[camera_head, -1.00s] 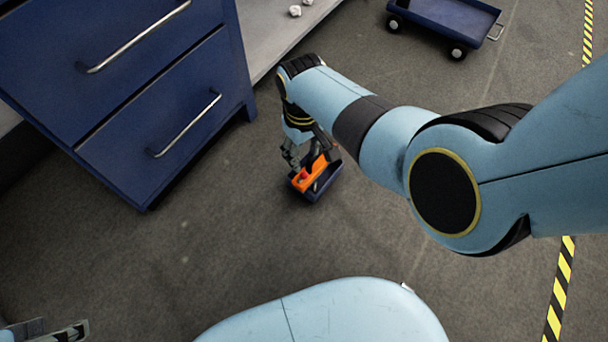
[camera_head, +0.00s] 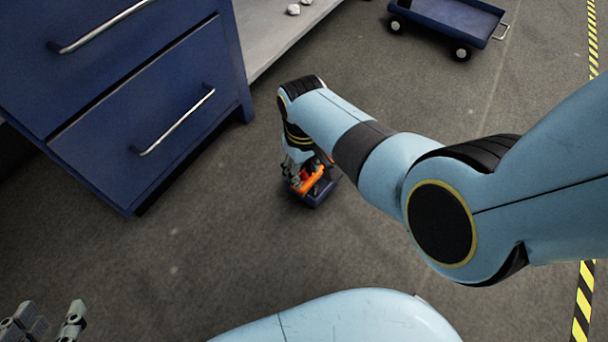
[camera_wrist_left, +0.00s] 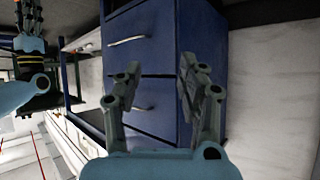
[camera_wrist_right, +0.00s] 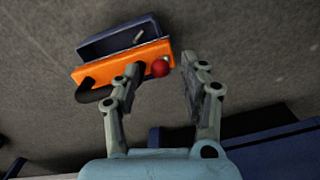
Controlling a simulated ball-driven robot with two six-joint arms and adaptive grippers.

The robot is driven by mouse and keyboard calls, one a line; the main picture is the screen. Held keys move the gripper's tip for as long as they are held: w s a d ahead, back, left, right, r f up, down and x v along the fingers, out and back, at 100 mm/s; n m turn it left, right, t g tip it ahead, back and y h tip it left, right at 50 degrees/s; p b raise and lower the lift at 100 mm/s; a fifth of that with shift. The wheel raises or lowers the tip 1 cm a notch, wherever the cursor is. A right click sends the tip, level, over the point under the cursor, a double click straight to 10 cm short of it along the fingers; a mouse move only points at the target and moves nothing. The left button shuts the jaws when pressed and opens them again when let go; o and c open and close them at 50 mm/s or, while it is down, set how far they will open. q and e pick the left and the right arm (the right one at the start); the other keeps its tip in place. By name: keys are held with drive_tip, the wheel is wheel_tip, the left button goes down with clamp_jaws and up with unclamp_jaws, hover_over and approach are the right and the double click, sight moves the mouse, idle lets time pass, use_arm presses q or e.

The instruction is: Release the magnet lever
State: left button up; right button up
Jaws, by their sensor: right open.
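An orange magnet tool (camera_wrist_right: 125,65) with a black handle (camera_wrist_right: 95,93) and a round red knob (camera_wrist_right: 160,68) sits at a small dark blue bin (camera_wrist_right: 120,38). It also shows on the floor side in the head view (camera_head: 313,182). I take the red-knobbed part as the lever. My right gripper (camera_wrist_right: 165,72) is open, with the red knob between its fingertips, nearer the left finger; contact cannot be told. In the head view my right gripper (camera_head: 291,176) partly hides the tool. My left gripper (camera_wrist_left: 160,78) is open and empty, at the lower left of the head view (camera_head: 48,322).
A blue drawer cabinet (camera_head: 120,110) with metal handles stands at the left. White lumps (camera_head: 294,9) lie on a pale surface. Grey floor around the bin is clear. Yellow-black tape runs at right.

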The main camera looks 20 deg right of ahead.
drive_tip(key=shift+s+f+b, duration=0.1)
drive_tip(key=shift+f+b, duration=0.2)
drive_tip(key=shift+f, duration=0.3)
use_arm(q)
drive_tip(key=shift+w+d+r+t, duration=0.2)
drive_tip(key=shift+r+t, duration=0.4)
drive_tip(key=shift+t, duration=0.4)
use_arm(e)
drive_tip(key=shift+c, duration=0.3)
clamp_jaws()
